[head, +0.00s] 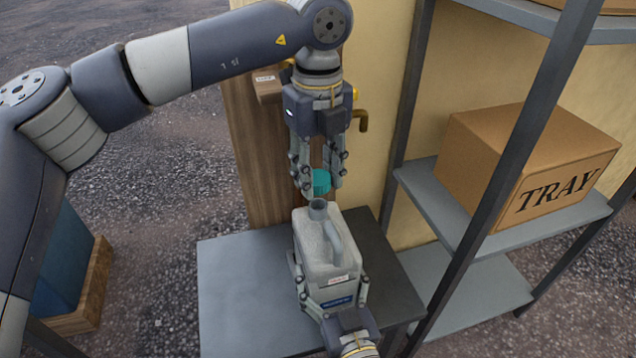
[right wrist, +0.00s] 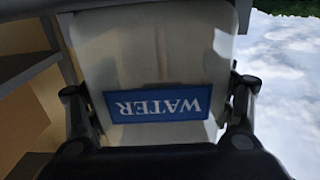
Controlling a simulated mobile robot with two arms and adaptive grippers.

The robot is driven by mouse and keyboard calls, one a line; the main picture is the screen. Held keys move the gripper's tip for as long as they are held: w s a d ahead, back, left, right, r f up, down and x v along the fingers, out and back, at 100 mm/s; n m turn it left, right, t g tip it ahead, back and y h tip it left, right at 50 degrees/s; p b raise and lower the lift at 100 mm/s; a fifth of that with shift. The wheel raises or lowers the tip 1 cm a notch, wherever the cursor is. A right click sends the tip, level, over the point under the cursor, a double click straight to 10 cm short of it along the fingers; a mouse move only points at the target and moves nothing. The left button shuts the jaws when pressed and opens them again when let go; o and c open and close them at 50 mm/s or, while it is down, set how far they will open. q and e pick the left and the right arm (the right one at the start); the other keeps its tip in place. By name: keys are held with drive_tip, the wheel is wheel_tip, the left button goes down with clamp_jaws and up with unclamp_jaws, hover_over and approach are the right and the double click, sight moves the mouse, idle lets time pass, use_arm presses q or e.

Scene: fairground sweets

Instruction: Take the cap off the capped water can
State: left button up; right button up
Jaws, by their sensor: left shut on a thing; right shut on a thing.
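The water can (head: 322,252) is a translucent whitish jug standing upright on a small grey table. Its neck (head: 317,208) is open at the top. My left gripper (head: 319,184) is above the can, shut on the teal cap (head: 321,181), which is apart from the neck. My right gripper (head: 331,306) is shut on the lower body of the can from the front. In the right wrist view the can (right wrist: 150,60) fills the middle, with its blue WATER label (right wrist: 157,103) upside down and a finger on each side.
The grey table (head: 245,290) has free room left of the can. A metal shelf (head: 440,195) with a cardboard box marked TRAY (head: 530,160) stands at the right. A wooden post (head: 258,150) and a brass tap (head: 361,119) are behind. A blue bin (head: 62,262) is at the left.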

drive_tip(key=o, duration=2.2)
drive_tip(key=shift+c, duration=0.2)
